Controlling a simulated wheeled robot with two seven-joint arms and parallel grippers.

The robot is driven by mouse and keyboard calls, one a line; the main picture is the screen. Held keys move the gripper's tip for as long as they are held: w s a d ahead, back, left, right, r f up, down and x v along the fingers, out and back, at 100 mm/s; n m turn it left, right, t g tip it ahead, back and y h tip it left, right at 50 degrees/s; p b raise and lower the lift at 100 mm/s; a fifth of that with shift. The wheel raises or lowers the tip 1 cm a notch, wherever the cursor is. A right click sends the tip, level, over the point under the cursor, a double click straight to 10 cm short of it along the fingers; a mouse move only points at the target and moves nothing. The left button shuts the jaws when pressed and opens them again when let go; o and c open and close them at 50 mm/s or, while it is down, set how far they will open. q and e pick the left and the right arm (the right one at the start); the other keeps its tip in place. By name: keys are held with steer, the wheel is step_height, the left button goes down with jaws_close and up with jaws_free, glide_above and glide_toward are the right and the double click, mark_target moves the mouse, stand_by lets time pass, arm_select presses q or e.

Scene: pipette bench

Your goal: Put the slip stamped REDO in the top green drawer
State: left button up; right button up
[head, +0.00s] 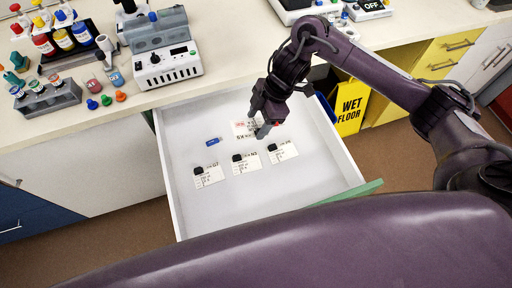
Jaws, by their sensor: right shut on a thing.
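The top green drawer (185,222) is pulled open, with a white inside; a bit of its green front (345,195) shows at the lower right. A white slip with a red stamp (241,127) is inside the drawer's outline, near the back middle; the stamp is too small to read. My right gripper (264,130) is at the slip's right edge and appears shut on it, covering part of it. Whether the slip touches the drawer floor I cannot tell. My left gripper is not in view.
Three white slips with black clips lie in the drawer: left (209,176), middle (247,163) and right (283,152). A small blue object (213,142) lies behind them. A yellow wet-floor sign (350,106) stands right of the drawer. Lab gear crowds the counter (225,72).

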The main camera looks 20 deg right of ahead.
glide_above(254, 153)
steer(key=d, duration=0.1)
steer(key=f, duration=1.1)
steer(key=shift+d+f, duration=0.1)
steer(key=shift+d, duration=0.1)
step_height(254, 153, down, 3)
steer(key=shift+r+p, duration=0.1)
steer(key=shift+p, duration=0.3)
steer(key=shift+f, duration=0.2)
steer(key=shift+f, duration=0.1)
steer(key=shift+f, duration=0.15)
steer(key=o, duration=1)
steer(key=shift+o, duration=0.2)
steer(key=shift+b, duration=0.3)
